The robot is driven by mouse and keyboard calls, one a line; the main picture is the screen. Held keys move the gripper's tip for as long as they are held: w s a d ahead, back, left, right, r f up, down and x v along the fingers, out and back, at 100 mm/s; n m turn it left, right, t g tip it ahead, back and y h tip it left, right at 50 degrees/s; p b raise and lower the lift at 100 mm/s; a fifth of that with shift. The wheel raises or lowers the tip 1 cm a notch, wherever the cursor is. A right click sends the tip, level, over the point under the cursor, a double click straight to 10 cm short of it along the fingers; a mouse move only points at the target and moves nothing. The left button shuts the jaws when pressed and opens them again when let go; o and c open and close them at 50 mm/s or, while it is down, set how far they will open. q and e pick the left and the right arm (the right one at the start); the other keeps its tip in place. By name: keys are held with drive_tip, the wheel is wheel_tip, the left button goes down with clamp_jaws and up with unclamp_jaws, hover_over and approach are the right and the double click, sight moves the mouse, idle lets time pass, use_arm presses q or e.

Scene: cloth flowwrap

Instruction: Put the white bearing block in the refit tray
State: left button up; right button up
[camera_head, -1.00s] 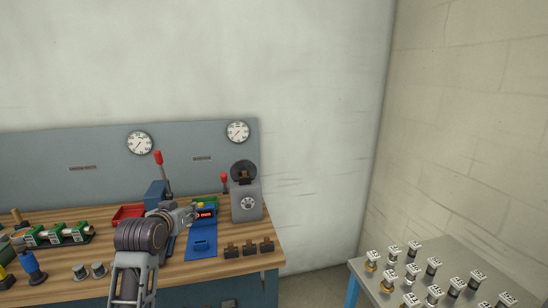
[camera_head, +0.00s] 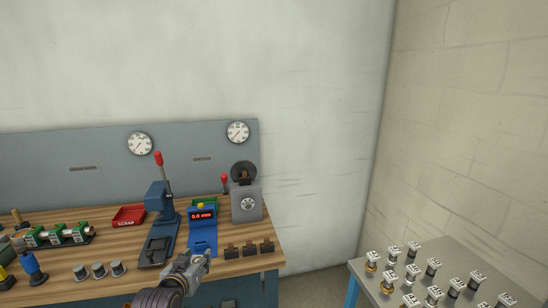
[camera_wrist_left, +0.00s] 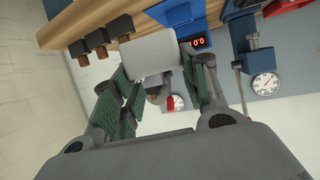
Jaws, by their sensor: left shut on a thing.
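My left gripper (camera_head: 197,264) is over the front edge of the workbench, just in front of the blue gauge. In the left wrist view the left gripper (camera_wrist_left: 162,78) is shut on a pale grey-white block (camera_wrist_left: 147,54), which I take for the white bearing block. The block sits between the green-padded fingers; in the head view it is hard to tell from the gripper. A green tray (camera_head: 206,202) shows partly behind the gauge; its label is hidden, so I cannot tell whether it is the refit tray. My right gripper is not in view.
The blue gauge (camera_head: 203,214) reads 0.0 mm. A blue press (camera_head: 161,200) with a red-knobbed lever stands left of it, and a red scrap tray (camera_head: 129,215) further left. A grey dial device (camera_head: 246,203) stands right. Several dark small blocks (camera_head: 250,249) line the front right edge.

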use_arm(q)
drive_tip(key=s+d+f, duration=0.1)
drive_tip(key=s+f, duration=0.8)
drive_tip(key=f, duration=0.4)
drive_tip(key=shift+f, duration=0.2)
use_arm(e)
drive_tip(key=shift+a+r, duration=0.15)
use_arm(q)
drive_tip(key=shift+d, duration=0.1)
drive_tip(key=shift+w, duration=0.1)
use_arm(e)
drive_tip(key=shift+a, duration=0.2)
